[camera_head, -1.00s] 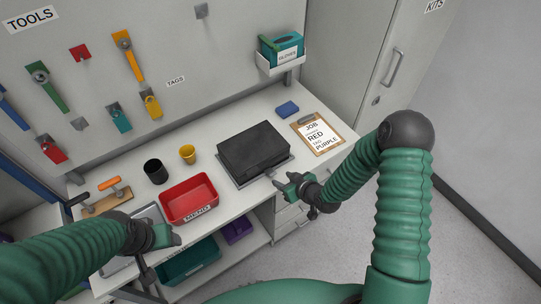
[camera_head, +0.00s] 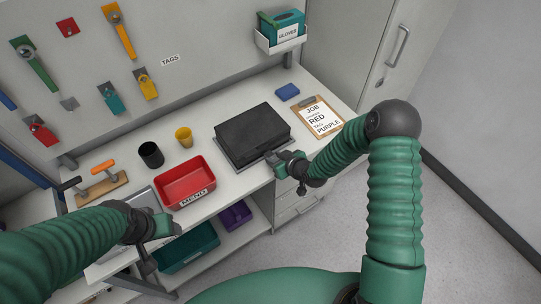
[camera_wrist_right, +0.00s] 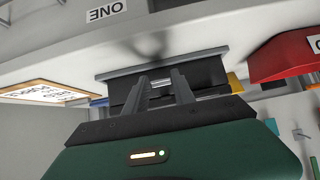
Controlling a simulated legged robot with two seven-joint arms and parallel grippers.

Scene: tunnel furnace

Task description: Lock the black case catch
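The black case (camera_head: 252,133) lies closed on a grey tray (camera_head: 229,157) on the bench. My right gripper (camera_head: 271,156) is at the case's front edge, near its right corner. In the right wrist view, which looks upside down, the two fingers of my right gripper (camera_wrist_right: 159,82) stand apart, pointing at the case front (camera_wrist_right: 207,72). A small silver catch (camera_wrist_right: 161,84) shows between the fingertips; I cannot tell whether they touch it or whether it is locked. My left gripper (camera_head: 160,230) hangs at the bench's front left; its fingers are unclear.
A red bin (camera_head: 185,184), a black cup (camera_head: 151,155) and a yellow cup (camera_head: 184,137) stand left of the case. A clipboard (camera_head: 320,117) and a blue block (camera_head: 288,92) lie to its right. Drawers (camera_head: 296,204) are below the right gripper.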

